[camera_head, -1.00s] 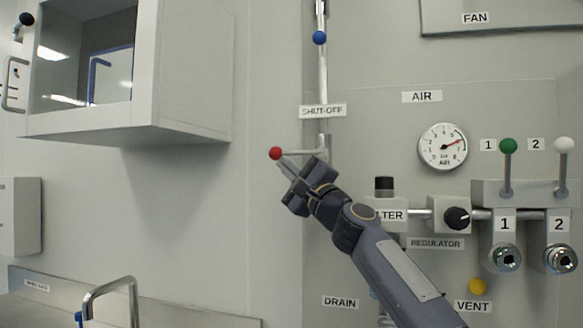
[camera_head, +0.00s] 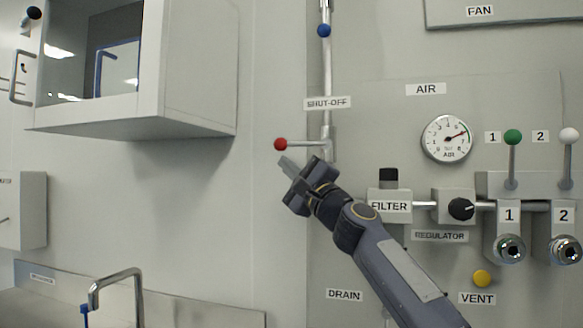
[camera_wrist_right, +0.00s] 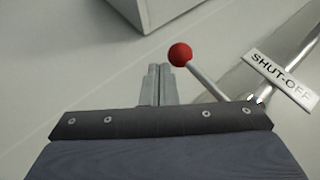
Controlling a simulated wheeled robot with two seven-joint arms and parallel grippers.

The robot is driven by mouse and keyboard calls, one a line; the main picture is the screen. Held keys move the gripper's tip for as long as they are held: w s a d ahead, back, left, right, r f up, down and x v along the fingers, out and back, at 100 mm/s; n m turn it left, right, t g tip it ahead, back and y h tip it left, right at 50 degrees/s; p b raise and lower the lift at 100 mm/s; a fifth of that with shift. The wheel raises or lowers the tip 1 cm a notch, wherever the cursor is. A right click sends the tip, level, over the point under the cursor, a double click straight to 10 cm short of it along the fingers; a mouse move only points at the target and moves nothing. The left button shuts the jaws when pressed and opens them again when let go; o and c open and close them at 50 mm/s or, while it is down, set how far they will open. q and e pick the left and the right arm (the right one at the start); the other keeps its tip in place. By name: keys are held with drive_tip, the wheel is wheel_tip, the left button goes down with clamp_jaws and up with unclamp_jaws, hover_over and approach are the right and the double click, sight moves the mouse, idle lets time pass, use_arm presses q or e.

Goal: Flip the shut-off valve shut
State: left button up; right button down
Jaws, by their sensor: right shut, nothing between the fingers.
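The shut-off valve's lever (camera_head: 306,143) sticks out level to the left from the vertical pipe, with a red ball (camera_head: 280,144) at its end. The SHUT-OFF label (camera_head: 327,103) is just above it. My right gripper (camera_head: 286,164) is shut and empty, its fingertips just below the red ball with a small gap in the head view. In the right wrist view the shut fingers (camera_wrist_right: 158,72) point up beside the red ball (camera_wrist_right: 180,54), which lies just right of the tips. Whether they touch is hard to tell there. My left gripper is not in view.
A wall cabinet (camera_head: 190,125) hangs at the upper left. The filter (camera_head: 389,206), regulator knob (camera_head: 461,209), gauge (camera_head: 447,139) and levers with green (camera_head: 513,137) and white balls (camera_head: 569,135) are to the right. The wall left of the red ball is clear.

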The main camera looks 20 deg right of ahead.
drive_tip(key=s+a+f+b, duration=0.2)
drive_tip(key=s+f+b, duration=0.3)
drive_tip(key=f+b, duration=0.5)
drive_tip(key=shift+s+f, duration=0.15)
drive_tip(key=shift+s, duration=0.1)
drive_tip(key=shift+a, duration=0.1)
